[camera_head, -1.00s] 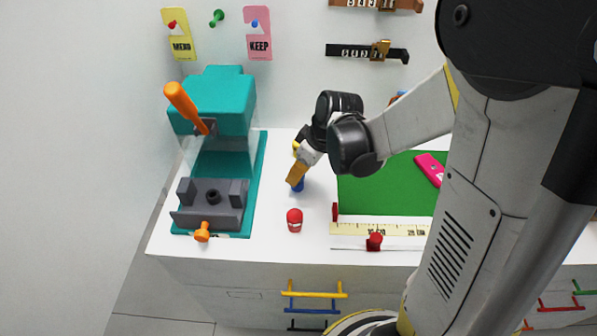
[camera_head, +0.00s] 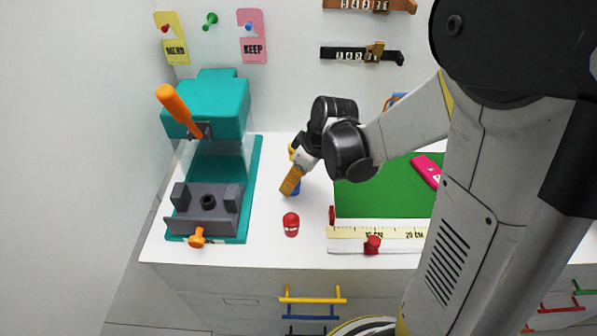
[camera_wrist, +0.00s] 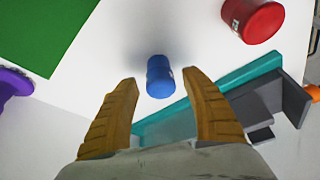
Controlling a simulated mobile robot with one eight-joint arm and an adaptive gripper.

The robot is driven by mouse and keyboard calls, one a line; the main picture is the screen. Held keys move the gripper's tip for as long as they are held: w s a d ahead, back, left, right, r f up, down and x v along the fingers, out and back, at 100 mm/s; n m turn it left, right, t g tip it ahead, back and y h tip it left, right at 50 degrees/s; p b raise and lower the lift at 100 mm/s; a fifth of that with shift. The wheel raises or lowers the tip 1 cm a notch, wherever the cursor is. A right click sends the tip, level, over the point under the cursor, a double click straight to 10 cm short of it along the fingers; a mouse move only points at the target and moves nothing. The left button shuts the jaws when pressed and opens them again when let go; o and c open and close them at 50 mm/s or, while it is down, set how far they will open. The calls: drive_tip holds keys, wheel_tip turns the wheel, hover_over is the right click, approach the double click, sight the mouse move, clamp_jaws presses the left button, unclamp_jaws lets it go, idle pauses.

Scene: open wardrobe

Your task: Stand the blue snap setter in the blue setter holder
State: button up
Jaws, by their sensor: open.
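A small blue cylinder (camera_wrist: 160,77) stands on the white worktop, with a darker blue part and a brighter rounded end; I take it to be the blue snap setter. In the wrist view my gripper (camera_wrist: 161,77) has one finger on each side of the blue piece, with clear gaps and no contact visible. I cannot make out a separate blue holder in either view.
A red labelled piece (camera_head: 291,225) stands close by in front; it also shows in the wrist view (camera_wrist: 255,18). A teal press (camera_head: 207,103) with an orange lever stands left. A green mat (camera_head: 380,198) lies right, with a ruler (camera_head: 376,234) in front.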

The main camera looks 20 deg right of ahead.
drive_tip(key=v, duration=1.1)
drive_tip(key=shift+r, duration=0.35)
drive_tip(key=shift+s+d, duration=0.1)
drive_tip(key=s+a+r+m+t+h, duration=0.1)
drive_tip(key=s+m+t, duration=0.1)
drive_tip(key=s, duration=0.3)
drive_tip(key=s+a+r+m+t+h, duration=0.1)
drive_tip(key=s+a+r+m, duration=0.1)
drive_tip(key=s+m, duration=0.3)
drive_tip(key=shift+s+t+h, duration=0.3)
drive_tip(key=shift+s+t, duration=0.1)
drive_tip(key=shift+s, duration=0.2)
